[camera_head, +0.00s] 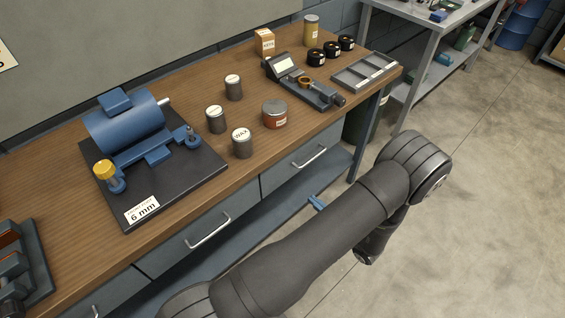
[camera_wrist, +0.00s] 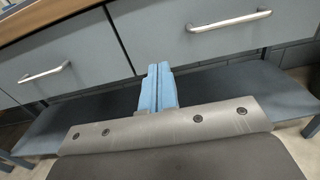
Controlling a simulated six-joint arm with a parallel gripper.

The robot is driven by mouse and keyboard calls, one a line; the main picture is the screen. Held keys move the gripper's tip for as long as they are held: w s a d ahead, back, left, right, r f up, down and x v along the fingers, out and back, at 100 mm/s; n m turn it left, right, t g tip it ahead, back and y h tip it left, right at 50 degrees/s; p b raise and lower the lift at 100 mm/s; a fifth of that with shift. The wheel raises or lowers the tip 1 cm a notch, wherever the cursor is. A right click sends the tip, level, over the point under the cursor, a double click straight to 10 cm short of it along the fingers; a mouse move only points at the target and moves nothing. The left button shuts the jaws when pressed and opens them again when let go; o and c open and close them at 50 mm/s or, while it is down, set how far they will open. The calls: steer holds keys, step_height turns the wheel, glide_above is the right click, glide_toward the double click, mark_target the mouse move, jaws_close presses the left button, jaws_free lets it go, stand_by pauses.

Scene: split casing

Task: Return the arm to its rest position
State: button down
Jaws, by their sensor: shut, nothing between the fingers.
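My gripper shows in the wrist view as two blue fingers (camera_wrist: 158,88) pressed together, with nothing between them. In the head view only its blue tips (camera_head: 317,203) show past my dark arm; the rest is hidden behind the arm. My gripper is in front of the workbench, below the top and near the drawer fronts, apart from everything on the bench. A blue split casing (camera_head: 126,124) sits on a dark base plate (camera_head: 190,177) marked "6 mm", with a yellow-capped knob (camera_head: 103,169) at its front left.
The wooden bench top (camera_head: 265,155) holds several tins, a dark clamp-like device (camera_head: 305,85) and a grey divided tray (camera_head: 364,72). Open floor (camera_head: 470,220) lies to the right.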

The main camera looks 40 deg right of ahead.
mark_target(280, 171)
steer(key=shift+w, duration=0.1)
steer(key=w, duration=1.4)
